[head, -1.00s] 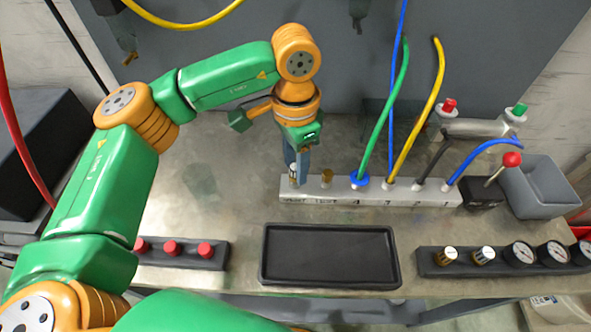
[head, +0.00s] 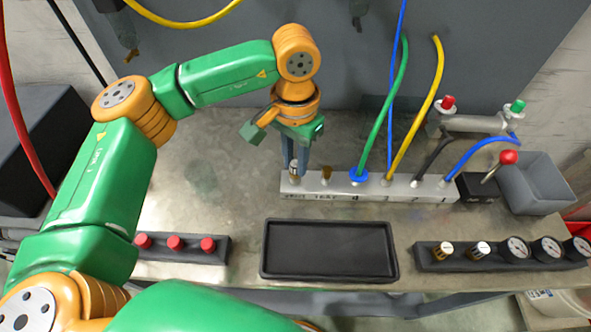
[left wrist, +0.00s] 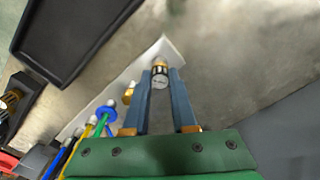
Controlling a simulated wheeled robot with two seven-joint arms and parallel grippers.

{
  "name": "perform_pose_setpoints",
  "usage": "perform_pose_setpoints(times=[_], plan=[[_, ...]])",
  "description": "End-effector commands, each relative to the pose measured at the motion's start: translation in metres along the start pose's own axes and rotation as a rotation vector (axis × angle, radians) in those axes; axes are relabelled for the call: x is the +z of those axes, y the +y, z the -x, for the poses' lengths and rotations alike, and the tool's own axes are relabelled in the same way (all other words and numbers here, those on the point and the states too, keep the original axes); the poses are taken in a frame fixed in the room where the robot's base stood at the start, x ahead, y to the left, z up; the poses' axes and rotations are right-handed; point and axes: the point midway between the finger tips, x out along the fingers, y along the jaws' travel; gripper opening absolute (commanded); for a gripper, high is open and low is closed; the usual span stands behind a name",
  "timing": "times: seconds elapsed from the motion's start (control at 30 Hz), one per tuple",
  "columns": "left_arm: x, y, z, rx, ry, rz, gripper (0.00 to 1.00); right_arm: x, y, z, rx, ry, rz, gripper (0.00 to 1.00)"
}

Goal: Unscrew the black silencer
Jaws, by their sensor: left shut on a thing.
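The silencer, a short cylinder with a pale silvery top, a dark band and a brass-coloured part, is at the left end of a pale manifold block (head: 340,188). It shows in the head view (head: 294,172) and in the left wrist view (left wrist: 160,76). My left gripper (head: 295,168) points down over it from above. In the left wrist view its two blue-grey fingers (left wrist: 160,85) are shut on the silencer, one on each side. The thread under it is hidden, so I cannot tell how loose it is. My right gripper is not in view.
A brass fitting (head: 327,175) stands close by on the block. A blue collar (head: 358,176) with the green hose and further hoses follow to the right. An empty black tray (head: 330,276) lies in front. A grey bin (head: 538,186) stands at the right.

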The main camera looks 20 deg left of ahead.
Motion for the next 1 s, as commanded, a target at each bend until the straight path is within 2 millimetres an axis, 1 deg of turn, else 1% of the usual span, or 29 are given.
perform_pose_setpoints(times=[0.03,0.4,0.5,0.6,0.8,0.83,0.9,1.0], plan=[[-0.001,0.000,-0.003,0.000,0.003,0.132,0.00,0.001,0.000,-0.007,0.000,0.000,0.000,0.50],[-0.001,0.000,-0.001,0.002,0.002,1.253,0.00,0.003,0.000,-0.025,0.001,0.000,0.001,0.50],[-0.001,0.000,0.000,0.002,0.002,1.496,0.00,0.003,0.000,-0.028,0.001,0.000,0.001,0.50],[-0.001,0.000,0.001,0.001,0.001,1.615,0.00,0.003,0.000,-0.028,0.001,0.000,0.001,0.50],[-0.001,0.000,0.002,0.001,0.001,1.630,0.00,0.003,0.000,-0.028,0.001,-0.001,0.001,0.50],[-0.001,0.000,0.002,0.001,0.001,1.629,0.30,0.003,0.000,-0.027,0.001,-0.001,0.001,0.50],[-0.001,0.000,0.002,0.001,0.001,1.628,0.46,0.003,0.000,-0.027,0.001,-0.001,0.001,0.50],[-0.001,0.000,0.002,0.001,0.000,1.628,0.46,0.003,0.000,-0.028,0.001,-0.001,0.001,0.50]])
